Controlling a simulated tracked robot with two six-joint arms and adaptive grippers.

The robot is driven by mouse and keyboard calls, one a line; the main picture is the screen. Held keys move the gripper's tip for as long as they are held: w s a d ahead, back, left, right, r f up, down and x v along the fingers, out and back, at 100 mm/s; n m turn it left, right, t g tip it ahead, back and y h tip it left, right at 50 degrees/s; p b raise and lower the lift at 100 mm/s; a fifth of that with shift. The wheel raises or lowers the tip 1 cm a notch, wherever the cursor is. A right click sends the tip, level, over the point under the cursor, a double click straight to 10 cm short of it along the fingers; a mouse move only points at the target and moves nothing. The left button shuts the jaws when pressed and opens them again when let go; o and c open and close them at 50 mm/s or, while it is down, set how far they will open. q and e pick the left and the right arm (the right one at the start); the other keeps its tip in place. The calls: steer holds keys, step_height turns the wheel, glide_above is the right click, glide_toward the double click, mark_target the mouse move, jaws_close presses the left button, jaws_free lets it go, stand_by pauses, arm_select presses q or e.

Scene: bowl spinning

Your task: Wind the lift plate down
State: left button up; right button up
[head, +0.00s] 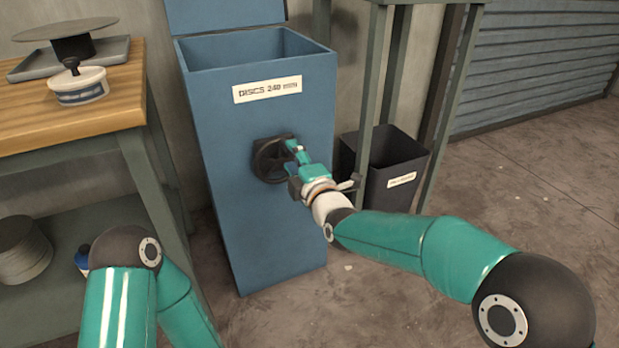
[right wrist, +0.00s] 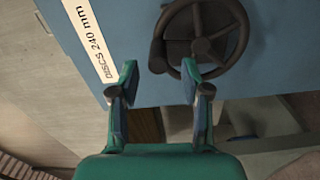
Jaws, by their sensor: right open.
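A blue disc bin (head: 262,210) with an open top and a label reading "DISCS 240 mm" stands at the centre. A dark handwheel (head: 268,160) is on its front; it also shows in the right wrist view (right wrist: 236,40). My right gripper (head: 296,152) is at the wheel's right side. In the right wrist view its fingers (right wrist: 160,70) are apart and empty, with the wheel's dark knob (right wrist: 157,57) just ahead, between the fingertips. I cannot tell whether they touch the wheel. No lift plate shows inside the bin. My left gripper is out of view.
A wooden bench (head: 75,125) at left carries a tray (head: 95,55) and a white-and-blue pot (head: 79,88). Stacked discs (head: 20,252) sit on its lower shelf. A dark bin (head: 370,185) stands right of the blue one, among green posts. Floor at right is clear.

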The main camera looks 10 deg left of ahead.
steer(key=v, duration=0.9)
steer(key=shift+w, duration=0.1)
